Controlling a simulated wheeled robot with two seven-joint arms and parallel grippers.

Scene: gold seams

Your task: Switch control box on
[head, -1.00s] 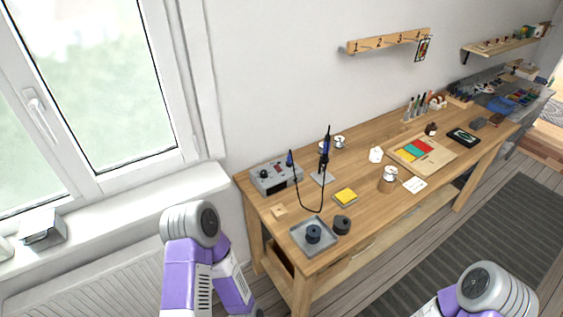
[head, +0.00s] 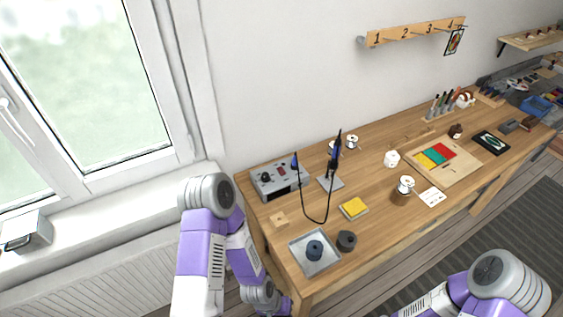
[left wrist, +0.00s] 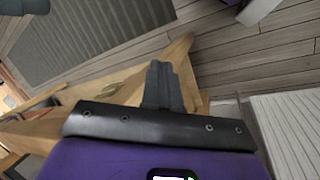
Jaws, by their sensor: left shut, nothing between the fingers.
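The control box (head: 279,180) is a grey box with dark knobs on its top, at the back left corner of the wooden workbench (head: 375,205). A black cord runs near it to a blue-handled iron on a stand (head: 332,176). The box's switch is too small to read. In the left wrist view my left gripper (left wrist: 163,75) is shut and empty, with a table edge and the floor behind it. In the head view my left arm is low, at the bench's left front, away from the box. My right gripper is out of view; only its arm shows at the lower right.
A grey tray (head: 314,262) with a dark spool stands at the bench's front left, beside a dark round piece (head: 347,240). A yellow sponge pad (head: 354,208) lies behind them. A window and sill (head: 110,222) are at the left.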

